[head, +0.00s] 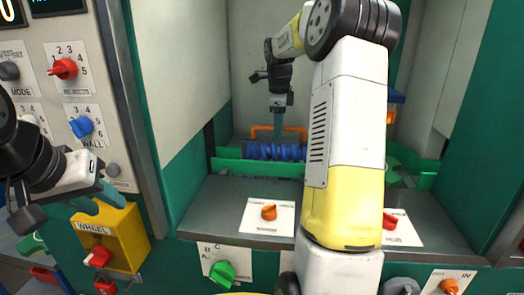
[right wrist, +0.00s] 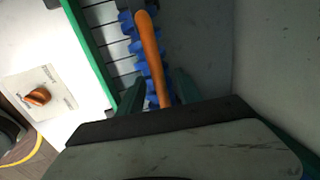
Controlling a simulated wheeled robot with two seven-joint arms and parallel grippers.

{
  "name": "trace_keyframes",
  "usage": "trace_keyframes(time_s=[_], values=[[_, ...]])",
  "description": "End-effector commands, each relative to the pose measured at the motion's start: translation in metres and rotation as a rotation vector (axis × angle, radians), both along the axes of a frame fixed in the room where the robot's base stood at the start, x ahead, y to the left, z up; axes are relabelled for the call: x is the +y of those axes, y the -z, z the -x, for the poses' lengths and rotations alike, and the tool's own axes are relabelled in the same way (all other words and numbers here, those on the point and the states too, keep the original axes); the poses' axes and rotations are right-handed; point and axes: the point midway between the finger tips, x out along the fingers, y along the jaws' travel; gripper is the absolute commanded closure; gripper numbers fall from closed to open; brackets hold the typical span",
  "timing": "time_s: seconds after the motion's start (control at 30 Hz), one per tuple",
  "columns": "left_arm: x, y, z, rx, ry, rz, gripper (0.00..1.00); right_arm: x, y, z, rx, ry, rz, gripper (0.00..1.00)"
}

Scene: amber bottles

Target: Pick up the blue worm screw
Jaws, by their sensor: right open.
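The blue worm screw (head: 258,151) lies horizontally in a green-edged bay at the back of the grey deck. An orange handle bar (head: 262,130) stands over it. In the right wrist view the blue screw (right wrist: 138,47) runs behind the orange bar (right wrist: 149,55). My right gripper (head: 278,134) points down over the screw. In the right wrist view its fingers (right wrist: 157,92) are apart, one on each side of the orange bar, not closed on it. My left gripper (head: 98,199) has its fingers apart and empty, by the yellow WHEEL box.
Green rails (head: 258,168) edge the bay, and grey walls flank it. An orange knob (head: 269,212) and a red knob (head: 389,221) sit on white plates on the deck. The yellow WHEEL box (head: 128,240) juts out at left. My right arm hides the bay's right part.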

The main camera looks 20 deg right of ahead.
Motion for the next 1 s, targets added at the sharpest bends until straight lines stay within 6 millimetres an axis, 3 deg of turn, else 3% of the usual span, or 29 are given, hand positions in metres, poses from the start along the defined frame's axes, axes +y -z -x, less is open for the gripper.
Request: trace_keyframes(time_s=[0.1, 0.37, 0.57, 1.0], values=[[0.0000, 0.0000, 0.0000, 0.000, 0.000, 0.000, 0.64, -0.0007, 0.0104, -0.0016, 0.000, -0.001, 0.000, 0.58], [0.0000, 0.0000, 0.0000, 0.000, 0.000, 0.000, 0.64, -0.0007, 0.0115, -0.0022, -0.002, -0.001, 0.001, 0.60], [0.0000, 0.0000, 0.0000, 0.000, 0.000, 0.000, 0.64, -0.0008, 0.0113, -0.0021, -0.002, -0.001, 0.001, 1.00], [0.0000, 0.0000, 0.0000, 0.000, 0.000, 0.000, 0.64, -0.0009, 0.0109, -0.0022, -0.002, -0.001, 0.001, 1.00]])
